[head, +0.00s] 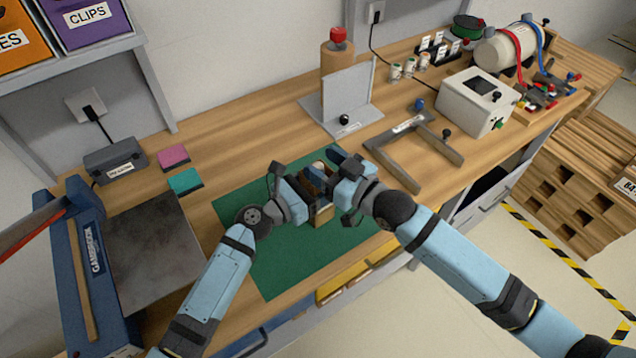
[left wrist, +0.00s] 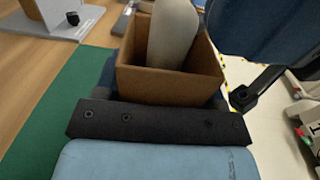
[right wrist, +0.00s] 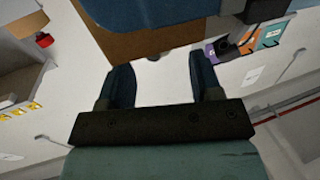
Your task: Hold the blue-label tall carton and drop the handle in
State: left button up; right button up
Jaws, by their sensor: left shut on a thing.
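A tall brown carton (left wrist: 168,84) with an open top is held over the green mat. My left gripper (head: 308,188) is shut on it. It shows partly between the grippers in the head view (head: 324,214). A pale grey-white handle (left wrist: 173,32) stands inside the carton's mouth, its lower end hidden by the walls. My right gripper (head: 337,172) is close to the carton's top; its two fingers (right wrist: 155,85) are apart with an empty gap between them. The carton's brown side (right wrist: 150,44) shows just beyond those fingertips. The blue label cannot be made out.
The green mat (head: 275,265) lies below on the wooden bench. A grey bracket (head: 415,150), an angled grey stand (head: 345,95) and a white box (head: 478,100) stand right and behind. A blue guillotine (head: 95,275) is at left. The bench behind the mat is mostly clear.

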jog(key=v, duration=1.2)
pick_arm(q)
jog(key=o, duration=1)
jog(key=v, duration=1.2)
